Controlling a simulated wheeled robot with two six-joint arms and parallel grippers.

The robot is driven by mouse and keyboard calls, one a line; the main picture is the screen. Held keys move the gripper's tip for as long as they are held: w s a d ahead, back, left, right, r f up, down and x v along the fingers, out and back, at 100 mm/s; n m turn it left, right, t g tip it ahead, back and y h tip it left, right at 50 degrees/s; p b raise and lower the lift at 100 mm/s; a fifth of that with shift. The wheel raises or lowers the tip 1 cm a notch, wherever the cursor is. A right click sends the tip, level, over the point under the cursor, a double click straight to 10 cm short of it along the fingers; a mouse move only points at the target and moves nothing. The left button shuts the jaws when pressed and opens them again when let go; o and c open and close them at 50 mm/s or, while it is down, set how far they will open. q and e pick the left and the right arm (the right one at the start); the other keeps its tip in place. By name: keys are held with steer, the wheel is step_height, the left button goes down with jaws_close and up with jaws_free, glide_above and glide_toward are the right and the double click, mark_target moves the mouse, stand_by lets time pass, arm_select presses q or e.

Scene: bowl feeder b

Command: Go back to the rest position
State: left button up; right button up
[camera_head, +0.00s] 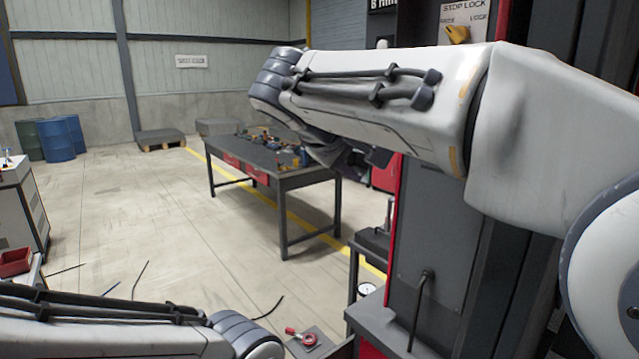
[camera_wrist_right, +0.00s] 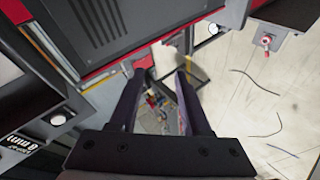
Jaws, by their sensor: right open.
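My right arm reaches across the upper right of the head view, bent at the wrist. My right gripper (camera_head: 372,160) hangs partly hidden under that wrist, in front of the machine's red edge. In the right wrist view my right gripper (camera_wrist_right: 160,82) has its two dark fingers apart, with nothing held between them. My left arm lies low along the bottom left of the head view. Its wrist is cut off by the lower edge, and the left gripper does not show.
A dark machine (camera_head: 445,260) with red edges stands close on the right. A workbench (camera_head: 290,178) with small parts is farther back. A red valve handle (camera_head: 301,337) sits near my left wrist. Blue barrels (camera_head: 60,138) and a pallet (camera_head: 160,139) stand far left. The middle floor is mostly clear.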

steer(key=s+a+f+g+y, duration=0.1)
steer(key=s+f+g+y, duration=0.2)
steer(key=s+f, duration=1.2)
steer(key=s+a+f+g+y, duration=0.1)
steer(key=s+f+g+y, duration=0.3)
steer(key=s+f, duration=1.1)
steer(key=f+g, duration=0.1)
steer(key=g, duration=0.1)
steer(key=shift+a+n+g, duration=0.25)
steer(key=shift+n+g, duration=0.05)
steer(key=shift+g, duration=0.1)
steer(key=shift+o, duration=0.2)
steer(key=shift+w+a+r, duration=0.1)
